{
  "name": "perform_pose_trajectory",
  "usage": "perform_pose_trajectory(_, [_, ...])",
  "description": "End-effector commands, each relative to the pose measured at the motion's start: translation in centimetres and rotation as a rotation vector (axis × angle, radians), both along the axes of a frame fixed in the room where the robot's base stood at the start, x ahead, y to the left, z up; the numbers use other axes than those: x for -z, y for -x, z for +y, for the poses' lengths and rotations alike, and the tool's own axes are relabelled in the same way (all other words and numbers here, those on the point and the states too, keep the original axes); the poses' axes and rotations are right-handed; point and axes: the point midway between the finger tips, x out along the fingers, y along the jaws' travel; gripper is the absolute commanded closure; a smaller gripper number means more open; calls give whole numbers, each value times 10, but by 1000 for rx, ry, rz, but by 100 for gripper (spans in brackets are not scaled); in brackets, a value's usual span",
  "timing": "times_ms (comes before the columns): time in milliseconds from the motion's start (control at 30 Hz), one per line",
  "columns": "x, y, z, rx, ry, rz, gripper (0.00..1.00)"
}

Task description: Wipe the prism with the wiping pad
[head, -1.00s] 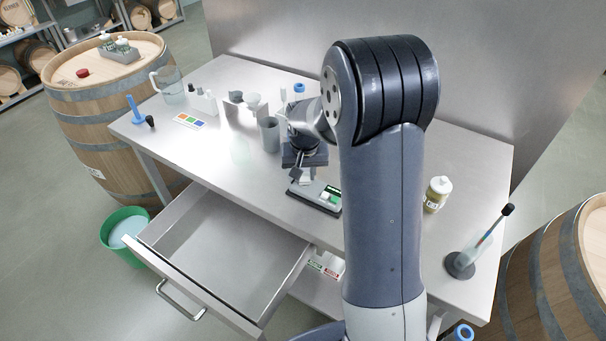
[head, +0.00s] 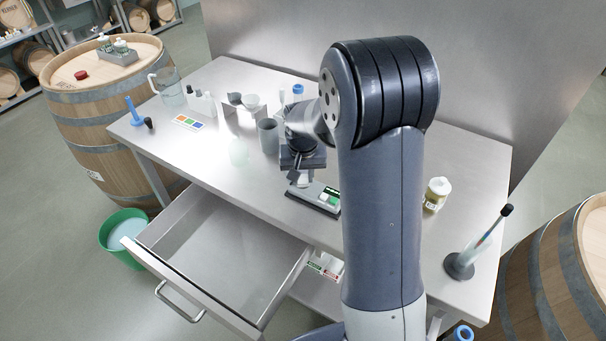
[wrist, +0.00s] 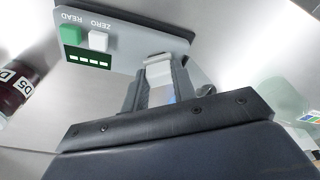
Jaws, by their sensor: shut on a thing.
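A grey meter with READ and ZERO buttons (head: 328,201) lies on the steel table; the wrist view shows its green and white buttons (wrist: 84,38) and small display. My gripper (head: 303,178) is over the meter's left end in the head view. In the wrist view, my gripper (wrist: 158,82) is shut on a small whitish block, seemingly the wiping pad (wrist: 157,70), at the meter's end. The pad overlaps the meter there; I cannot tell if it touches. The prism is hidden, probably under the pad.
A grey cup (head: 268,136) stands close behind left of my gripper. A labelled bottle (head: 436,194) and a cylinder on a round base (head: 462,264) stand to the right. An open drawer (head: 215,262) juts out in front. The table's left front is mostly clear.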

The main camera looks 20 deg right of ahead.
Motion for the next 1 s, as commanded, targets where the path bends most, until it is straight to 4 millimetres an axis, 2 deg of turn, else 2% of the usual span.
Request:
perform_pose_trajectory(600, [-39,-1,0,0,-1,-2,95])
perform_pose_trajectory(1000, [-59,0,0,0,0,-1,95])
